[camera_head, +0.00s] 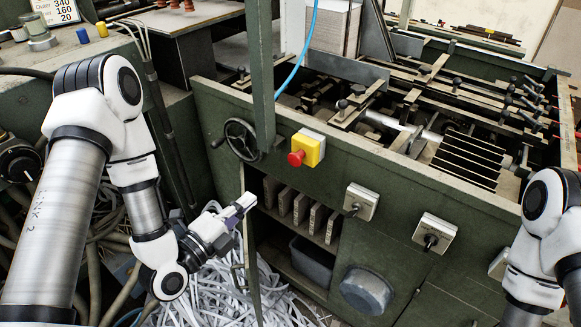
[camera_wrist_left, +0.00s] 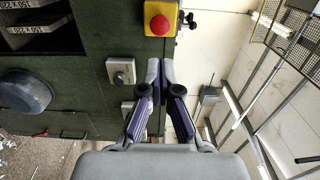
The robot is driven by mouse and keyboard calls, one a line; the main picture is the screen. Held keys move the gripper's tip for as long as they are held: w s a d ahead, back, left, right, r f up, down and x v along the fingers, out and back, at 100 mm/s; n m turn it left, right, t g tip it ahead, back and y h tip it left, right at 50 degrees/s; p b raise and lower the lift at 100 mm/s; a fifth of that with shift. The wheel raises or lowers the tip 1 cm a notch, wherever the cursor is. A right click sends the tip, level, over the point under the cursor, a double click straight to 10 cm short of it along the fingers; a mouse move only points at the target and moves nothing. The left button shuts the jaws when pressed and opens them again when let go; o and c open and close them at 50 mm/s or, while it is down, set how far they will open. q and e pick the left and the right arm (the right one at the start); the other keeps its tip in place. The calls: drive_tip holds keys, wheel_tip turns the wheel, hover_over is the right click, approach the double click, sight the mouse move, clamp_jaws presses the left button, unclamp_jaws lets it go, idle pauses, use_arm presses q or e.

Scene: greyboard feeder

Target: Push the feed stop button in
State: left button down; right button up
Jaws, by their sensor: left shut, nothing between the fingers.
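The feed stop button is a red round knob (camera_head: 296,158) on a yellow box (camera_head: 311,148), fixed to the upper front of the green machine. It stands out from the box in the head view. The red knob (camera_wrist_left: 158,25) and yellow box (camera_wrist_left: 172,9) also show at the top of the left wrist view. My left gripper (camera_head: 246,202) is shut and empty, below and left of the button in the head view, apart from it. Its fingers (camera_wrist_left: 160,66) meet below the button in the left wrist view. My right gripper is out of view; only its arm shows.
A black handwheel (camera_head: 240,139) is left of the button. Grey switch boxes (camera_head: 361,201) (camera_head: 434,233) are to its right. A green upright post (camera_head: 263,75) rises just left of the button, with a blue hose (camera_head: 300,57) beside it. Shredded paper strips (camera_head: 215,290) lie below.

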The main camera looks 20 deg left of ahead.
use_arm(q)
drive_tip(key=b, duration=0.7)
approach(292, 161)
drive_tip(key=p+x, duration=0.2)
drive_tip(key=x, duration=0.4)
drive_tip(key=shift+w+d, duration=0.2)
drive_tip(key=shift+w, duration=0.4)
